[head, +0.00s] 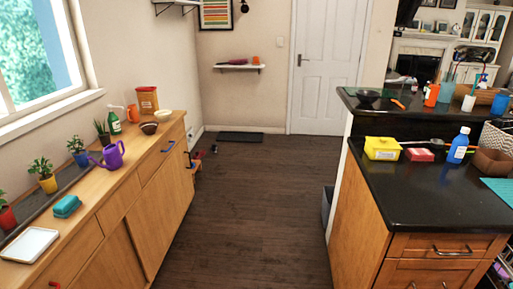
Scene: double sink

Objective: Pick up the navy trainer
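A small dark object (215,149) lies on the floor past the far end of the wooden sideboard. It could be the navy trainer, but it is too small to tell its shape or colour for sure. Other small dark and reddish items (196,160) sit close by at the sideboard's far end, partly hidden by it. My gripper is not in view.
Open wooden floor (250,200) runs between the sideboard (150,180) on the left and the black-topped counter (430,185) on the right. A dark doormat (240,137) lies near the white door (326,65). A grey box (327,203) stands beside the counter.

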